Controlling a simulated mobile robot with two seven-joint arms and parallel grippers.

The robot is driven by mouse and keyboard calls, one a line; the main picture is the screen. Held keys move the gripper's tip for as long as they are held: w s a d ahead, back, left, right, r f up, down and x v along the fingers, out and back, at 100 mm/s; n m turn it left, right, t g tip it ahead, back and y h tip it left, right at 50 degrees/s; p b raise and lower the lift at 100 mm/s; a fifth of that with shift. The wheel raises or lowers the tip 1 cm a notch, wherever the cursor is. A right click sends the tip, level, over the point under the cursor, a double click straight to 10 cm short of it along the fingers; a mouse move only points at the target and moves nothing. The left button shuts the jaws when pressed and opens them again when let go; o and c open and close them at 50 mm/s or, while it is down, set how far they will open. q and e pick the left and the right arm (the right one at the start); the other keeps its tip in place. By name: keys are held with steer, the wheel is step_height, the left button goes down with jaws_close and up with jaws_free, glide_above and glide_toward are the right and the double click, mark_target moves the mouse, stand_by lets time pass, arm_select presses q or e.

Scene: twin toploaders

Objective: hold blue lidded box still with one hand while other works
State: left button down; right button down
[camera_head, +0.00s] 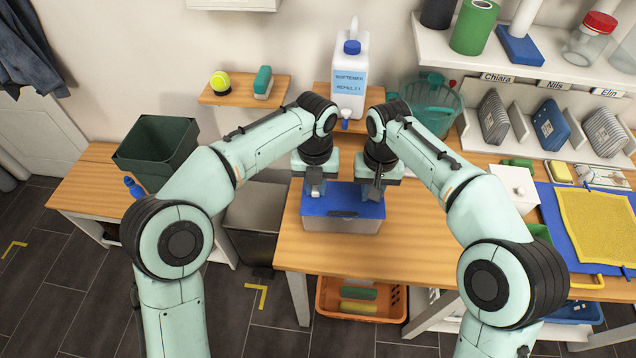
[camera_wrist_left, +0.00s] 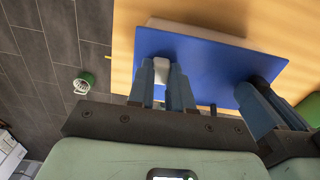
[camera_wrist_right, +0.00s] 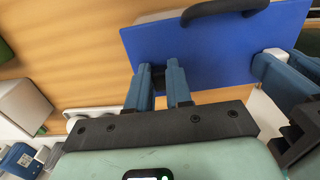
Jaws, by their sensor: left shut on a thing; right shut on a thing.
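The blue lidded box (camera_head: 344,223) stands near the front of the wooden table, its blue lid on a grey body. My left gripper (camera_head: 316,188) points down at the lid's left part. In the left wrist view its fingers (camera_wrist_left: 165,88) are closed on a small whitish piece (camera_wrist_left: 162,69) at the lid. My right gripper (camera_head: 376,188) is at the lid's right part. In the right wrist view its fingers (camera_wrist_right: 165,85) are closed on a small dark piece (camera_wrist_right: 158,75) of the box. A black handle (camera_wrist_right: 225,8) shows at one lid edge. The fingers hide the exact grasp points.
The white softener jug (camera_head: 348,75) stands on a small shelf behind the box. A dark green bin (camera_head: 157,150) is at the left. A white box (camera_head: 514,191) and a blue tray (camera_head: 560,235) are at the right. An orange crate (camera_head: 360,300) sits below. The table's front is clear.

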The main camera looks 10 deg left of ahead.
arm_select(q)
steer(key=shift+a, duration=0.75)
steer(key=c, duration=1)
jaws_free()
steer(key=shift+r, duration=0.15)
step_height(320, 180, up, 12)
